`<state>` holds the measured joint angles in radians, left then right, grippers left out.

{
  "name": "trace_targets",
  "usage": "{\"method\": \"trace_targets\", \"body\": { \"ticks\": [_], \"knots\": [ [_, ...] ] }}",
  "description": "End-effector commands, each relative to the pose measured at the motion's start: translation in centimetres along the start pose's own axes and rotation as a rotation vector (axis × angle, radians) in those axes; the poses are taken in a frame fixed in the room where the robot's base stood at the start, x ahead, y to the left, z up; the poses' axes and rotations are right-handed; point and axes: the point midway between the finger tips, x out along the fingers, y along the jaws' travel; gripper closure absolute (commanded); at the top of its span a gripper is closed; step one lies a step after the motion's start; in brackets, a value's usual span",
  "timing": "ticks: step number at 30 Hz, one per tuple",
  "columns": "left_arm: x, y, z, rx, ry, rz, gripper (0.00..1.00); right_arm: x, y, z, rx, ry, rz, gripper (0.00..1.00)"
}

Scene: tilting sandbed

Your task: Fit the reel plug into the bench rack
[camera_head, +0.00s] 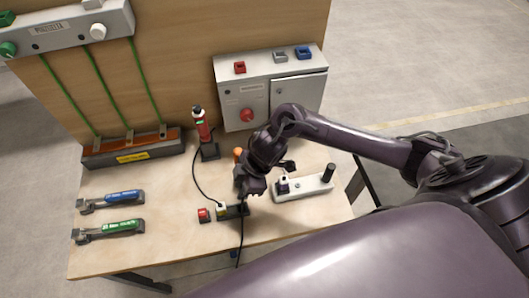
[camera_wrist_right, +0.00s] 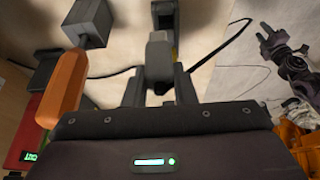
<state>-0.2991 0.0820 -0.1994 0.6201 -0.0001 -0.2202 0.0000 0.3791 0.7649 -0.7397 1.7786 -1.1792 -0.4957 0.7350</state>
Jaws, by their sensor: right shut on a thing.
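My right gripper (camera_head: 243,190) is low over the bench near its front edge, shut on a small plug. In the right wrist view a grey plug body (camera_wrist_right: 159,55) sits between the two fingers (camera_wrist_right: 158,92). A black cord runs from beside the gripper down over the bench's front edge. A low dark rack (camera_head: 236,212) lies right under and beside the gripper, with a pale, yellowish piece (camera_head: 222,208) at its left end. The gripper hides part of the rack; I cannot tell whether the plug touches it. My left gripper is not visible in the head view.
A white block (camera_head: 315,186) with a black knob is at right. An orange handle (camera_wrist_right: 66,85) is close to the gripper. A red tool (camera_head: 202,127) stands behind. Two grey tools (camera_head: 112,200) lie at left.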

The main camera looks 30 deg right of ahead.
Motion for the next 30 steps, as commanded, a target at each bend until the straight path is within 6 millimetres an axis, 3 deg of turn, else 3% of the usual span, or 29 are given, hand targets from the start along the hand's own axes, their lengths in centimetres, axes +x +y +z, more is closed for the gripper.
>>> {"method": "trace_targets", "body": {
  "ticks": [5, 18, 30],
  "knots": [
    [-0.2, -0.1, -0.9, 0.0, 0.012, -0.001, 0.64, 0.8, -1.1, -1.2, -0.022, -0.002, -0.01, 1.0],
    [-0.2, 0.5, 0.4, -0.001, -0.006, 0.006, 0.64, 0.8, -1.1, -1.5, -0.026, -0.001, -0.009, 1.0],
    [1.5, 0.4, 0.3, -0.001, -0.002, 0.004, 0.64, 3.6, -1.1, -0.3, -0.024, -0.001, -0.009, 1.0]
  ]
}}
